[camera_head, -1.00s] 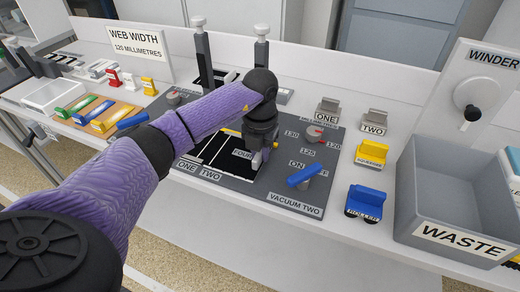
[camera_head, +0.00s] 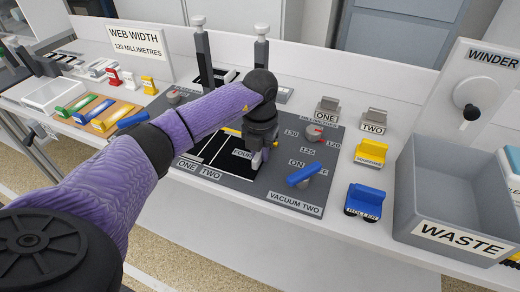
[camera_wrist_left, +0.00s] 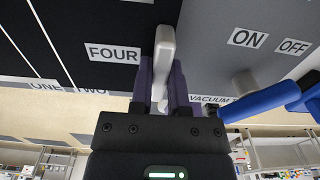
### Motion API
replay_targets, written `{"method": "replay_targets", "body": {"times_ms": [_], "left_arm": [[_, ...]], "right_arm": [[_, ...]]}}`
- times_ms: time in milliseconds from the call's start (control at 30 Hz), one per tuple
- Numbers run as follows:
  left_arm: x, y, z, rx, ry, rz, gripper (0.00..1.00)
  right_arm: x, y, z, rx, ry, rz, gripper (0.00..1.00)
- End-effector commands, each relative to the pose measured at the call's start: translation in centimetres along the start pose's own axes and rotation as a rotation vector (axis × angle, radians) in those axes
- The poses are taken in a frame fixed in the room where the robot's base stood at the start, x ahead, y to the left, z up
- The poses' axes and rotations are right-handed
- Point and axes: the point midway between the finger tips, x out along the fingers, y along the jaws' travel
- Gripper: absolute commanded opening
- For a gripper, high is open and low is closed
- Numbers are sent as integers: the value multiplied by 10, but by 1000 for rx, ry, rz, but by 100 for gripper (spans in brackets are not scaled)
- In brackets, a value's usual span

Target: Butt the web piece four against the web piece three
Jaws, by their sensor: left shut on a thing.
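Web piece four (camera_wrist_left: 113,20) is a black sheet with a white FOUR label, on the grey vacuum plate (camera_head: 290,202). Its label also shows beside my gripper in the head view (camera_head: 241,155). My left gripper (camera_wrist_left: 163,90) points down at its right side, with its fingers shut on a light grey upright tab (camera_wrist_left: 165,45) at the piece's edge. More black web (camera_wrist_left: 20,25) with white lines lies to the left, above the labels ONE and TWO. I cannot tell which part is web piece three, as my arm hides much of the plate. My right gripper is not in view.
A blue vacuum lever (camera_head: 306,174) and a red-marked dial (camera_head: 314,132) stand right of the gripper. A yellow squeegee (camera_head: 371,152), a blue roller (camera_head: 365,202) and a grey waste bin (camera_head: 455,230) are farther right. Two upright posts (camera_head: 262,50) stand behind.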

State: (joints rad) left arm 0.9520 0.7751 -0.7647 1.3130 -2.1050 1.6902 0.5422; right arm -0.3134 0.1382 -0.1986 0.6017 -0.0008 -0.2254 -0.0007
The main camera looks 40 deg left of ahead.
Motion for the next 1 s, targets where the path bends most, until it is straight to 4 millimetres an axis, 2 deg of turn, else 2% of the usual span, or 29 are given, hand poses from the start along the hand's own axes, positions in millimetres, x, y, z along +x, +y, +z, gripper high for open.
{"method": "replay_targets", "body": {"times_ms": [333, 900, 933, 1000], "left_arm": [[1, 0, 0, 0, 0, 0, 0], [2, 0, 0, -1, 0, 0, 0], [2, 0, 0, -1, 0, 0, 26], [2, 0, 0, -1, 0, 0, 41]], "right_arm": [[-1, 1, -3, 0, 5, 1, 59], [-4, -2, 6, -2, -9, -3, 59], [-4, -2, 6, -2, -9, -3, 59], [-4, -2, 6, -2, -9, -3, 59]]}}
